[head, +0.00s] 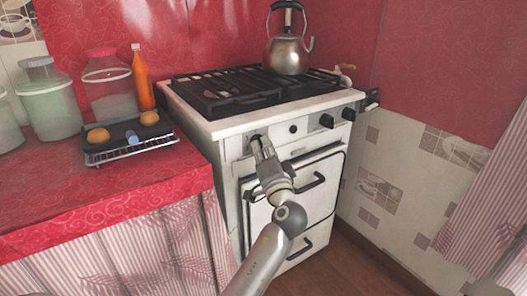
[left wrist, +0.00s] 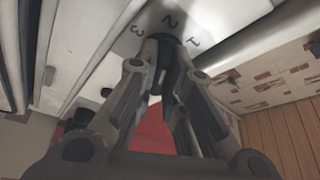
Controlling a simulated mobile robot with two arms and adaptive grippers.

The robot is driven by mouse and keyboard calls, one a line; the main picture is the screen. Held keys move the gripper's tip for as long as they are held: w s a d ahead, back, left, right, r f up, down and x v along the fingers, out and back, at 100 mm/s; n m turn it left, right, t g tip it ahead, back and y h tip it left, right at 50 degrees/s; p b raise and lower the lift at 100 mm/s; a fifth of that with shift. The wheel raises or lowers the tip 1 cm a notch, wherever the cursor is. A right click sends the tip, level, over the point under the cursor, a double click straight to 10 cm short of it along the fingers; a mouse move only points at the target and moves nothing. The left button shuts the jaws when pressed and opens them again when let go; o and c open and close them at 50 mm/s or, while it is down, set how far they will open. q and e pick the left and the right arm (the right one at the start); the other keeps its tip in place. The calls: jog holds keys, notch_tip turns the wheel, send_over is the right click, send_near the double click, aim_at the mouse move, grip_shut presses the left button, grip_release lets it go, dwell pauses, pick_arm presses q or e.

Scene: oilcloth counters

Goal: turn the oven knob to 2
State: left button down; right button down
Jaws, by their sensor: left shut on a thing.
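The white oven (head: 228,153) stands against the wall, with its knobs along the front panel under the hob. My left gripper (head: 258,145) is at the left end of this panel and shut on the oven knob there. In the left wrist view, my left gripper (left wrist: 166,52) has its fingers on either side of the dark knob. The digits 3, 2 and 1 are printed around the knob, with 2 in the middle. The fingers hide most of the knob, and I cannot tell where its pointer stands. My right gripper is out of view.
More dark knobs (head: 326,121) sit to the right on the panel. An oven door handle (head: 311,183) juts out below. A kettle (head: 287,52) stands on the hob. Left, the red counter (head: 110,211) holds jars, an orange bottle (head: 141,77) and a tray (head: 130,152).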

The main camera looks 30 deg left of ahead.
pick_arm(q)
jog(key=shift+a+r, duration=0.1)
jog(key=shift+r, duration=0.2)
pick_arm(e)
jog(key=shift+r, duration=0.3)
pick_arm(q)
jog(key=c, duration=1.5)
grip_release()
jog(key=shift+f, duration=0.15)
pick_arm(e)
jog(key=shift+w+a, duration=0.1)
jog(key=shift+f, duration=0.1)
pick_arm(q)
jog(key=shift+s+d+f, duration=0.25)
jog(key=shift+s+d, duration=0.05)
jog(key=shift+d, duration=0.1)
jog(key=v, duration=1.1)
jog(key=shift+r, duration=0.1)
